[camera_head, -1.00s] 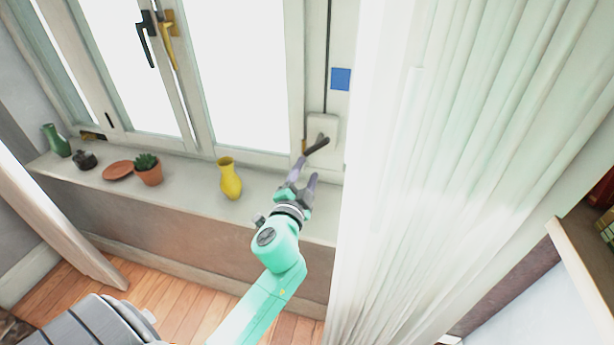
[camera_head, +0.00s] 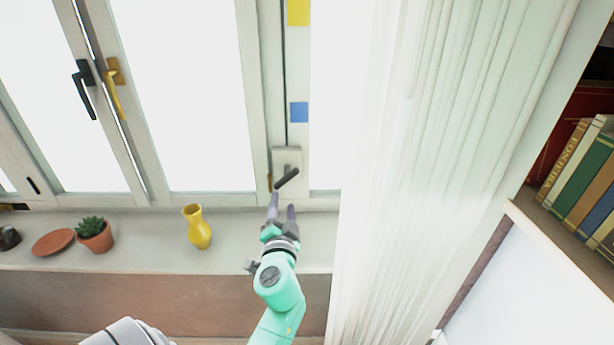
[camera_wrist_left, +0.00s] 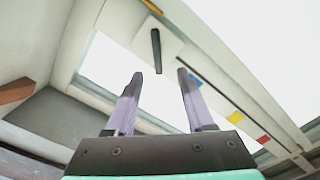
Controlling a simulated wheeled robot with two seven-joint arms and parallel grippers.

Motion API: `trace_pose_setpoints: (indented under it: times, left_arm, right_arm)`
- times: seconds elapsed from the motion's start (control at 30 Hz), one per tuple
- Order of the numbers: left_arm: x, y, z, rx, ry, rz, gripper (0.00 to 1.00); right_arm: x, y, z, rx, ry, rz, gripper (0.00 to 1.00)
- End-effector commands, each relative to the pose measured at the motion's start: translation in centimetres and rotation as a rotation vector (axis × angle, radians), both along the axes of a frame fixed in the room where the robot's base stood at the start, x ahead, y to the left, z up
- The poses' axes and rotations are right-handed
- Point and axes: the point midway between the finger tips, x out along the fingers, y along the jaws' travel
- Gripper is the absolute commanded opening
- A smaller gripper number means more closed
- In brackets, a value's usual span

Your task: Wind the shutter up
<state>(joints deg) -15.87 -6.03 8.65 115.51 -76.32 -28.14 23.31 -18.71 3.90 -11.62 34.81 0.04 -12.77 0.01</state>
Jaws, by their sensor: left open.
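The shutter crank is a short dark handle (camera_head: 287,178) on a pale wall box (camera_head: 281,157) at the foot of the window frame. A thin dark line runs up the frame above the box. My left gripper (camera_head: 281,203) is open and empty just below the handle, fingers pointing at it. In the left wrist view the handle (camera_wrist_left: 156,51) is ahead of and between the two spread fingertips (camera_wrist_left: 160,76), apart from them. The shutter itself cannot be made out; the panes are bright white. My right gripper is not in view.
A yellow vase (camera_head: 198,228), a potted plant (camera_head: 95,235) and a terracotta saucer (camera_head: 53,242) stand on the sill left of my gripper. A white curtain (camera_head: 430,180) hangs close on the right. Blue (camera_head: 299,112) and yellow (camera_head: 298,11) squares mark the frame.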

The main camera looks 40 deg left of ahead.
Motion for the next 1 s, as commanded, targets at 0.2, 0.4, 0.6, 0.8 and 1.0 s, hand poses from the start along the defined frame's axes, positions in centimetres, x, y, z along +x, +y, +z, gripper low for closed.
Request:
trace_pose_setpoints:
  times: [0.2,0.4,0.6,0.8,1.0]
  left_arm:
    - [2.7,2.1,0.6,0.004,-0.002,0.002,0.54]
    - [7.1,5.4,0.6,0.004,-0.002,0.001,0.54]
    - [10.6,8.0,0.2,0.003,-0.001,0.0,0.54]
    - [11.5,8.8,0.1,0.0,-0.001,-0.001,0.54]
    - [11.5,8.7,0.1,0.0,-0.001,-0.001,0.42]
  right_arm:
    - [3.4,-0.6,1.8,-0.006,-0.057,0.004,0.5]
    - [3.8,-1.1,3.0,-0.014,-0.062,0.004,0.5]
    - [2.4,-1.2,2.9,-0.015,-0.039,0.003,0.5]
    - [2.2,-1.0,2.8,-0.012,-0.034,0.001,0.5]
    - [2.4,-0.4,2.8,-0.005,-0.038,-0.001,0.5]
